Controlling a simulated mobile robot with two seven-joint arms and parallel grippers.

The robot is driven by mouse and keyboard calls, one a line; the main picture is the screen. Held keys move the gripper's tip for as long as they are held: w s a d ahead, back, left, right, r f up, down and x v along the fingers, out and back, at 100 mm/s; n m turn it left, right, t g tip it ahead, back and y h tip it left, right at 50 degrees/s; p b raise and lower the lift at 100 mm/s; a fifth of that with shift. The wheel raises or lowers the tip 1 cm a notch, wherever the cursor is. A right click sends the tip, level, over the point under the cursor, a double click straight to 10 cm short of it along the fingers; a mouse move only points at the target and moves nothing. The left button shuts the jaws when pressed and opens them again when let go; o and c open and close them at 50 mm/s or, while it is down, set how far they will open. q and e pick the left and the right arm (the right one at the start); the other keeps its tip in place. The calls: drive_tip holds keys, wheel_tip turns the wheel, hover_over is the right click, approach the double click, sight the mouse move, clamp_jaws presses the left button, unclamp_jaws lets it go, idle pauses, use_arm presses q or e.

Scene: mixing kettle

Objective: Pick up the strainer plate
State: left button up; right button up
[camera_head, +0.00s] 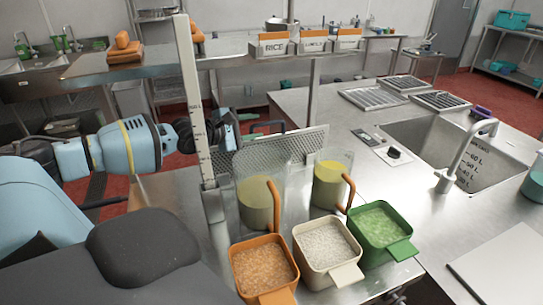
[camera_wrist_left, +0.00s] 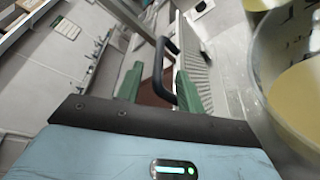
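The strainer plate (camera_head: 285,150) is a perforated grey metal plate standing on edge on the steel counter, behind two clear containers. In the left wrist view the plate (camera_wrist_left: 193,55) has a black loop handle (camera_wrist_left: 166,62). My left gripper (camera_head: 243,122) is at the plate's left upper part. In the left wrist view my left gripper (camera_wrist_left: 158,88) has its green fingers spread. The handle lies between them, closer to the right finger, with a gap to the left one. Whether a finger touches it is unclear. My right gripper is not seen.
A tall marked post (camera_head: 192,90) stands beside my left gripper. Clear containers with yellowish liquid (camera_head: 257,200) (camera_head: 330,180) stand in front of the plate. Orange (camera_head: 265,265), beige (camera_head: 325,245) and green (camera_head: 382,232) bins sit at the front. A sink (camera_head: 435,150) is at right.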

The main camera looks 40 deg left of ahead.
sight(263, 124)
use_arm(q)
drive_tip(key=shift+w+r, duration=0.1)
drive_tip(key=shift+w, duration=0.05)
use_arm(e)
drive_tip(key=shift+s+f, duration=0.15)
use_arm(q)
drive_tip(key=shift+w, duration=0.1)
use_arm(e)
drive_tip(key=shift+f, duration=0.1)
use_arm(q)
drive_tip(key=shift+w+d+f+b, duration=0.25)
drive_tip(key=shift+w+f+b, duration=0.05)
drive_tip(key=shift+w+b, duration=0.35)
drive_tip(key=shift+w, duration=0.25)
drive_tip(key=shift+b+x, duration=0.65)
drive_tip(key=shift+x, duration=0.95)
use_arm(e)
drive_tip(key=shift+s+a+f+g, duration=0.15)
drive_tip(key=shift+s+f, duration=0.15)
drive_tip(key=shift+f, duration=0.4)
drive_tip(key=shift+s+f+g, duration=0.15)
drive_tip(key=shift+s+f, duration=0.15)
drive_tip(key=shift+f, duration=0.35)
use_arm(q)
drive_tip(key=shift+r, duration=0.2)
clamp_jaws()
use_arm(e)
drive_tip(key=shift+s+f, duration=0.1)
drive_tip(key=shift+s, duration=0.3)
